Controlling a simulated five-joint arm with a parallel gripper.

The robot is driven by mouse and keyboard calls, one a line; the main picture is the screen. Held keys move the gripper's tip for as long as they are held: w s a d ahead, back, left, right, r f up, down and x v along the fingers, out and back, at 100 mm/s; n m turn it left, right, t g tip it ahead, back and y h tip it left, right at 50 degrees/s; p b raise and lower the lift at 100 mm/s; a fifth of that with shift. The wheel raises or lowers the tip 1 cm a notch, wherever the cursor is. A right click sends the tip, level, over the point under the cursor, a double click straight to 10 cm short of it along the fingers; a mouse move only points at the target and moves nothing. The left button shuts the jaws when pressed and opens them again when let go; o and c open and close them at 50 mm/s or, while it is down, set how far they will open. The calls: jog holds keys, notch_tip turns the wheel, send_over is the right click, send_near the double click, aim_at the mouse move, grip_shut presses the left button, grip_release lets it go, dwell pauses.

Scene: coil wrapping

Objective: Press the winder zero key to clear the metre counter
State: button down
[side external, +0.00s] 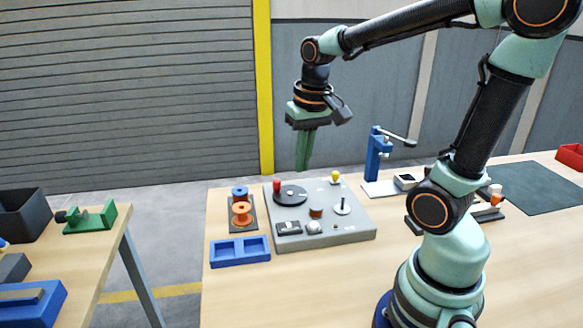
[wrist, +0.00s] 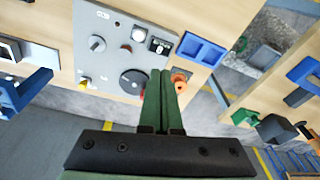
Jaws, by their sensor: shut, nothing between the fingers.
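The grey winder panel (side external: 350,232) lies on the wooden bench; it also shows in the wrist view (wrist: 113,62). A dark counter-like block (side external: 289,227) sits at its front left, also in the wrist view (wrist: 159,45). Beside it is a pale round button (side external: 314,227), also in the wrist view (wrist: 139,34). A small dark button (side external: 336,226) lies further right. I cannot read which is the zero key. My gripper (side external: 303,168) is shut and empty, pointing down above the panel's back edge; its green fingers (wrist: 160,75) show in the wrist view.
A black disc with a red handle (side external: 277,185) and a yellow-topped post (side external: 335,176) stand on the panel. Orange and blue spools (side external: 241,211) and a blue tray (side external: 240,251) are at left. A blue lever press (side external: 375,155) stands behind right.

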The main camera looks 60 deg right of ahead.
aim_at(314, 224)
jog(key=shift+w+d+f+m+g+y, duration=0.1)
jog(key=shift+d+f+m+g, duration=0.4)
jog(key=shift+d, duration=0.3)
jog(key=shift+s+d+f+m+g+y, duration=0.1)
jog(key=shift+d+f+m+g, duration=0.25)
jog(key=shift+d+m, duration=0.35)
jog(key=shift+w+d+f+m+g+y, duration=0.1)
jog(key=shift+d+f+m+g, duration=0.35)
jog(key=shift+d, duration=0.4)
jog(key=shift+f, duration=0.1)
jog(key=f, duration=1.4)
jog(key=shift+s, duration=0.35)
jog(key=shift+s+a+f, duration=0.1)
jog(key=shift+f, duration=0.9)
notch_tip(314, 224, up, 15)
jog(key=w, duration=0.1)
jog(key=shift+w, duration=0.1)
